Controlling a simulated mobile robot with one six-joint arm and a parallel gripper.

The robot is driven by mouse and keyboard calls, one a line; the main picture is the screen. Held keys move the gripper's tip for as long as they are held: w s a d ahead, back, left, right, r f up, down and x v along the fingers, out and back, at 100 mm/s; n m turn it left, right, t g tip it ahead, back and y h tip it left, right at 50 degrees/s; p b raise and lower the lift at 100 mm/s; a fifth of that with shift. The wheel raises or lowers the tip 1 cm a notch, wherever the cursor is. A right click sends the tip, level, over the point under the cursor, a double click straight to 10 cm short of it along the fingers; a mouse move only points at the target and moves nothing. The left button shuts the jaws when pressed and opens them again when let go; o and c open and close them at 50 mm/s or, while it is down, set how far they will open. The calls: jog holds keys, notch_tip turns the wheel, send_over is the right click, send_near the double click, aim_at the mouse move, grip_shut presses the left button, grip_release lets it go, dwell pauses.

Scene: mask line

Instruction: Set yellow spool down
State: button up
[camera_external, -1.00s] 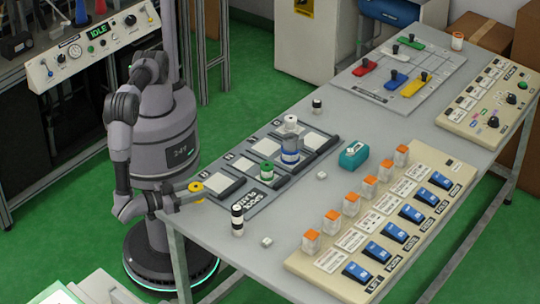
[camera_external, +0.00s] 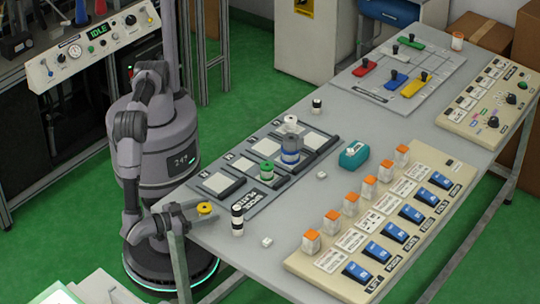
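The small yellow spool (camera_external: 204,208) is at the near left corner of the grey table, in front of the marked board. My gripper (camera_external: 202,211) reaches in from the left, low over the table edge, with its fingertips on either side of the spool. It appears shut on the spool. Whether the spool's underside touches the tabletop is hard to tell. The board (camera_external: 242,200) has several pale square pads; the pad nearest my gripper (camera_external: 219,183) is bare. A green-and-white spool (camera_external: 267,171) and a blue-and-white stack (camera_external: 290,149) stand on the board.
A black-and-white cylinder (camera_external: 237,220) and a small white cube (camera_external: 267,242) stand to the right of my gripper. A teal device (camera_external: 353,155) and a beige panel (camera_external: 325,280) with orange-topped blocks and blue switches lie farther right.

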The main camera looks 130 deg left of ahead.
jog(key=shift+r, duration=0.1)
jog(key=shift+s+d+r+p, duration=0.1)
jog(key=shift+d+r+p, duration=0.05)
jog(key=shift+d+p, duration=0.15)
jog(key=f+v, duration=0.1)
jog(key=v, duration=1)
jog(key=w+a+r+n+g+h, duration=0.1)
jog(key=a+r+n+g+h, duration=0.25)
jog(key=a+r+n, duration=0.65)
jog(key=w+a+r+n+g+h, duration=0.2)
jog(key=a+r+n+g+h, duration=0.3)
jog(key=r+n, duration=0.75)
jog(key=s+a+r+n+t+h, duration=0.2)
jog(key=s+a+n, duration=0.6)
jog(key=n, duration=0.8)
jog(key=s+a+r+n+t+h, duration=0.3)
jog(key=s+a+r+n+t, duration=0.2)
jog(key=n, duration=1)
jog(key=s+a, duration=0.2)
jog(key=a, duration=0.1)
jog(key=shift+s+a+n, duration=0.25)
jog(key=shift+s+n, duration=0.1)
jog(key=shift+s, duration=0.05)
